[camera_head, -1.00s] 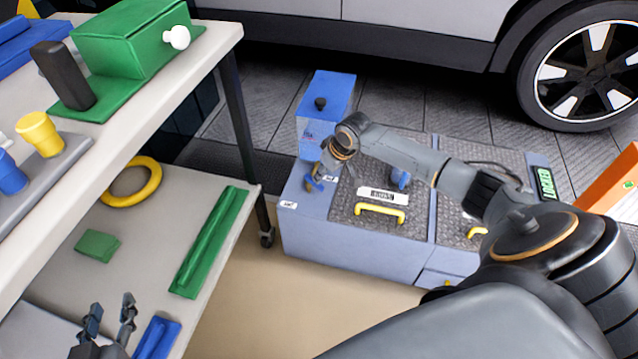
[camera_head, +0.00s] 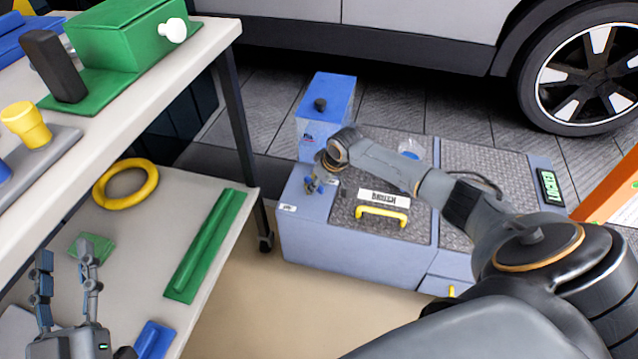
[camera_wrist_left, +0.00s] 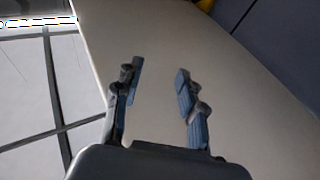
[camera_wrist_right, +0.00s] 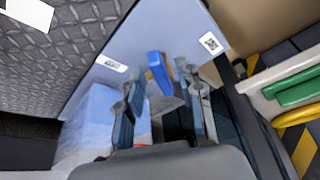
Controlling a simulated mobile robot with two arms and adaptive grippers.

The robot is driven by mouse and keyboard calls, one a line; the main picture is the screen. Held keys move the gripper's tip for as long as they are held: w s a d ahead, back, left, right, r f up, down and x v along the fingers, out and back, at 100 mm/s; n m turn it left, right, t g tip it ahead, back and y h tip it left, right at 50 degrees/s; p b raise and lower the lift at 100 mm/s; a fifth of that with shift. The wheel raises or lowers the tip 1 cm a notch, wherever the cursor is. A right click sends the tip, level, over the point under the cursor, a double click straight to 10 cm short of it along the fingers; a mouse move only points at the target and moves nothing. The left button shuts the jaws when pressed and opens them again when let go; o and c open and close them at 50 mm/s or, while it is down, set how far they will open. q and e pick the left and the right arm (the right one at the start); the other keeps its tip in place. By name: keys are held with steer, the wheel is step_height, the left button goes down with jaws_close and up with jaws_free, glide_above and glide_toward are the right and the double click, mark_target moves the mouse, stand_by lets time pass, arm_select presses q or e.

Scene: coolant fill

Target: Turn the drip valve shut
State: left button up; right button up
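The drip valve shows as a blue lever handle (camera_wrist_right: 157,70) on the top corner of the grey-blue cabinet (camera_head: 300,225). In the head view the valve is mostly hidden by my right gripper (camera_head: 313,183), which is at the cabinet's left end. In the right wrist view the fingers of my right gripper (camera_wrist_right: 160,85) are apart, with the blue handle between them. A gap shows on each side, and I cannot tell contact. My left gripper (camera_head: 67,265) is open and empty over the cart's lower shelf; it also shows open in the left wrist view (camera_wrist_left: 158,80).
A blue container (camera_head: 327,100) with a black cap stands behind the valve. A yellow handle (camera_head: 382,215) rises from the cabinet lid. The cart (camera_head: 235,125) stands close on the left, with a yellow ring (camera_head: 125,184) and green tray (camera_head: 205,245) on its lower shelf.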

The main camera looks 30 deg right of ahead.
jaws_close()
